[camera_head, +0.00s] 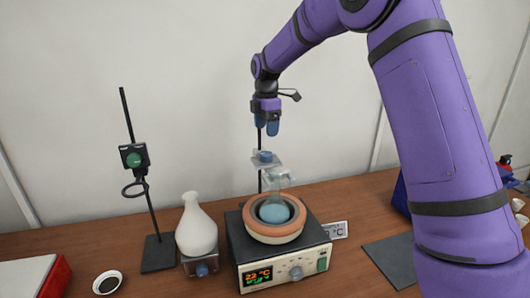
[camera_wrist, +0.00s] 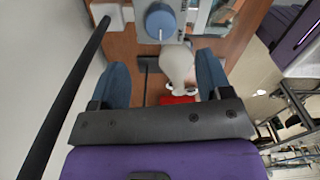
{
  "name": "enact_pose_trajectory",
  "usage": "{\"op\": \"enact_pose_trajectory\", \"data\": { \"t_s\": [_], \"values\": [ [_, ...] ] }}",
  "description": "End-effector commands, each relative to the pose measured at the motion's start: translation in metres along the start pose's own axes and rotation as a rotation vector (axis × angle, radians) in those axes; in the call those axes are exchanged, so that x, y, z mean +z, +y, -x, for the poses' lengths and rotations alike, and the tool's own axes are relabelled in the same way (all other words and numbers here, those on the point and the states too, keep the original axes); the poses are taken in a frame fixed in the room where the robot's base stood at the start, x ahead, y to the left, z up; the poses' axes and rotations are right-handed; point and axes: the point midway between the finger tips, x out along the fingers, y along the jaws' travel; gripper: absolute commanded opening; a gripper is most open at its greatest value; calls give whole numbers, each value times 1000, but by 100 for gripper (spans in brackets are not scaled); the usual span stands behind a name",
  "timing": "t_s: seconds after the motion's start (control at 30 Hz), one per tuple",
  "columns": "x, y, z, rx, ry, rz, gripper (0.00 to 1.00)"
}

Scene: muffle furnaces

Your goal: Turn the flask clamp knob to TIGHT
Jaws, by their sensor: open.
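The flask clamp is a pale grey block on a thin black rod, with a blue knob (camera_head: 264,156) on top. It sits at the neck of a clear flask (camera_head: 276,209) with blue contents in the heating mantle. My gripper (camera_head: 266,132) is open and empty, fingers pointing down, a short way above the knob. In the wrist view the round blue knob (camera_wrist: 160,22) lies beyond the two blue fingers (camera_wrist: 163,68), near the top edge and apart from them. I cannot read any TIGHT mark.
The orange-rimmed mantle (camera_head: 275,234) stands on a controller with a lit display (camera_head: 258,276). To its left are a white flask (camera_head: 196,226) and a stand with a green-knobbed clamp (camera_head: 134,158). A dark mat (camera_head: 391,259) lies right. The clamp's black rod (camera_wrist: 65,100) runs close beside my gripper.

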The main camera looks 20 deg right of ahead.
Motion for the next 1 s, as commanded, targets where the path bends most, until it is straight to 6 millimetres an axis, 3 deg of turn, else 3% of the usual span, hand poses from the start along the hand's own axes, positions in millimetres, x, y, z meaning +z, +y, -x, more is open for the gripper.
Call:
{"op": "enact_pose_trajectory", "data": {
  "t_s": [0.3, 0.5, 0.97, 1.0],
  "values": [
    [-1, -1, -57, -4, 0, 0, 72],
    [0, -1, -82, -2, 0, -2, 72],
    [0, -1, -93, 0, 0, -2, 72],
    [0, -1, -93, 0, 0, -2, 65]
  ]
}}
